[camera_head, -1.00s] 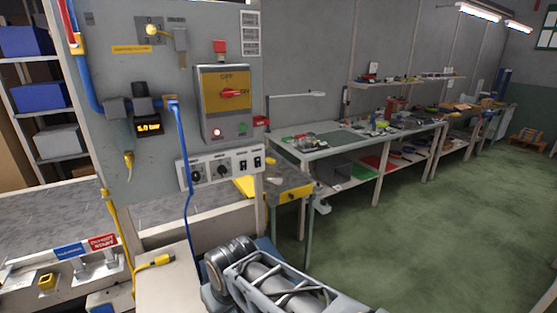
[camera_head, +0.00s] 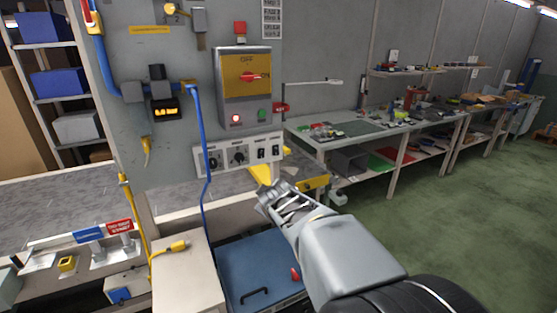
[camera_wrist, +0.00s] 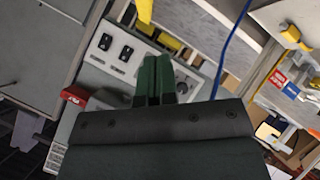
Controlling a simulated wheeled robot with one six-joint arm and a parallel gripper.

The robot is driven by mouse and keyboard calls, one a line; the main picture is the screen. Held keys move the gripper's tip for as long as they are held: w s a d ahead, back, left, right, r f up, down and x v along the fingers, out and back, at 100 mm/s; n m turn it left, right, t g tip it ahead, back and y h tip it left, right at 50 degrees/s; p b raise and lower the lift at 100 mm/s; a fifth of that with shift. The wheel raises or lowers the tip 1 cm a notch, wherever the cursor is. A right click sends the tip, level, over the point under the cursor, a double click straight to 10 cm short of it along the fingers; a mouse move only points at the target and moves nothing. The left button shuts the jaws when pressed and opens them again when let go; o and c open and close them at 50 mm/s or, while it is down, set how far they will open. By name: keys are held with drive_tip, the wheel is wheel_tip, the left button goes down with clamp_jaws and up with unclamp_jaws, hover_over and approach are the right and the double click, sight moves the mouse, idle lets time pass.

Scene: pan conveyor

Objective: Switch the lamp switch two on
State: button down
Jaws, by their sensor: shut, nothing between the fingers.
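A white control panel (camera_head: 225,163) is mounted low on the grey board, with two round black knobs on its left. The labels and rocker positions are too small to read. My gripper (camera_head: 266,198) is below the panel's right end, apart from it. Its green fingers (camera_wrist: 155,63) are shut and empty, and hide part of the panel.
Above the panel is a grey box with a yellow plate and red rotary handle (camera_head: 250,77). A blue cable (camera_head: 205,185) hangs across the panel's left part. A blue case (camera_head: 250,265) lies below. A workbench (camera_head: 350,130) stands behind right, with open green floor before it.

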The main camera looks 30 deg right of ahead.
sight(276, 155)
drive_tip(key=w+d+r+n+t+y, duration=0.1)
drive_tip(key=w+d+n+t, duration=0.1)
drive_tip(key=d+n, duration=0.4)
drive_tip(key=w+d+r+n+t+y+b, duration=0.1)
drive_tip(key=w+d+n+t, duration=0.2)
drive_tip(key=d, duration=0.5)
drive_tip(key=shift+w+n+t, duration=0.35)
drive_tip(key=shift+n+t, duration=0.35)
drive_tip(key=shift+n, duration=0.7)
drive_tip(key=shift+a, duration=0.1)
drive_tip(key=w, duration=0.4)
drive_tip(key=w+d+f+p, duration=0.1)
drive_tip(key=w, duration=0.4)
drive_tip(key=w+p, duration=0.1)
drive_tip(key=w, duration=0.3)
drive_tip(key=shift+w+d+f, duration=0.2)
drive_tip(key=shift+d+f, duration=0.05)
drive_tip(key=shift+d, duration=0.15)
drive_tip(key=shift+w, duration=0.2)
drive_tip(key=shift+f, duration=0.1)
